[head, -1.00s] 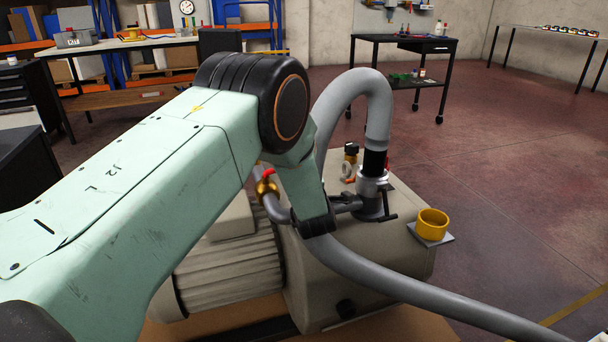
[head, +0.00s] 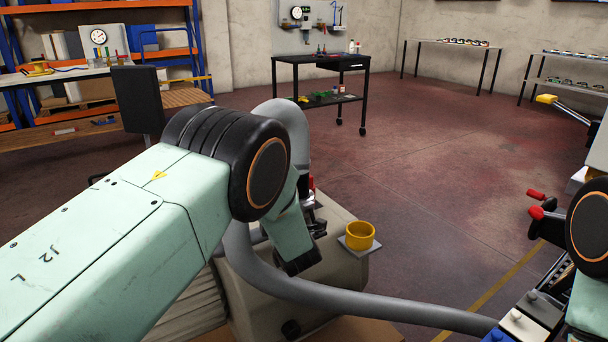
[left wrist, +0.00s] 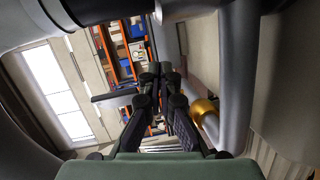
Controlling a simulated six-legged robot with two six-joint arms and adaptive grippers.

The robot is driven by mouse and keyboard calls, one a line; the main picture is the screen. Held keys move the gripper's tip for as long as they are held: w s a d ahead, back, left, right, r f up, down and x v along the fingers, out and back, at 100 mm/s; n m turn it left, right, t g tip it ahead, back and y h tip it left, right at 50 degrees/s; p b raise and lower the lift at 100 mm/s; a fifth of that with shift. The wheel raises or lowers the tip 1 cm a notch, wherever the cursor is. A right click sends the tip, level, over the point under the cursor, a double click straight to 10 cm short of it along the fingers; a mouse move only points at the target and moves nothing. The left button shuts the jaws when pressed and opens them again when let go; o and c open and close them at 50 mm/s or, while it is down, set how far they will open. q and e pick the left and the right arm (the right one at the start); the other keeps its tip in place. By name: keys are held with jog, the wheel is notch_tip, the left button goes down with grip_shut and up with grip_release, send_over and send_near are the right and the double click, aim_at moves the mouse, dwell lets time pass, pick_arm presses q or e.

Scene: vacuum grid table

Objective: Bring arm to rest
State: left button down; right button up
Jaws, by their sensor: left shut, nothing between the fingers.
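My left arm (head: 120,225) reaches in from the left in the head view, over the vacuum pump (head: 325,245). In the left wrist view my left gripper (left wrist: 161,74) has its dark fingers together with nothing between them. The grey hose (head: 350,302) arches up behind my left arm and runs low to the right. It passes close beside the gripper on the right in the left wrist view (left wrist: 238,75). Part of my right arm (head: 588,228) shows at the right edge of the head view. Its gripper is not in view.
A yellow cup (head: 360,236) stands on a small plate at the pump's right corner. Red-handled equipment (head: 540,208) stands at the right. A black cart (head: 320,75) stands farther back, with clear floor to its right.

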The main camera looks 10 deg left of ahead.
pick_arm(q)
jog(key=f+m, duration=0.1)
jog(key=m, duration=0.1)
jog(key=s+d+f+m+h, duration=0.1)
jog(key=m, duration=0.1)
jog(key=s+f+m+h, duration=0.1)
jog(key=f+m, duration=0.1)
jog(key=shift+d+g, duration=0.3)
jog(key=s+f+m+h, duration=0.1)
jog(key=s+f+m, duration=0.1)
jog(key=s+f, duration=0.1)
jog(key=s+f+m+g+h, duration=0.1)
jog(key=s+f+m, duration=0.2)
jog(key=shift+a+f+m+g, duration=0.15)
jog(key=shift+f+m+g, duration=0.05)
jog(key=shift+m+g, duration=0.1)
jog(key=s+f+m+g+h+p, duration=0.15)
jog(key=s+f+m+g, duration=0.4)
jog(key=s, duration=0.85)
jog(key=s+f+m+g+h+p, duration=0.2)
jog(key=s+m+g, duration=0.3)
jog(key=s, duration=2.5)
jog(key=shift+g+h+p, duration=0.35)
jog(key=shift+g+h, duration=0.3)
jog(key=shift+s, duration=0.1)
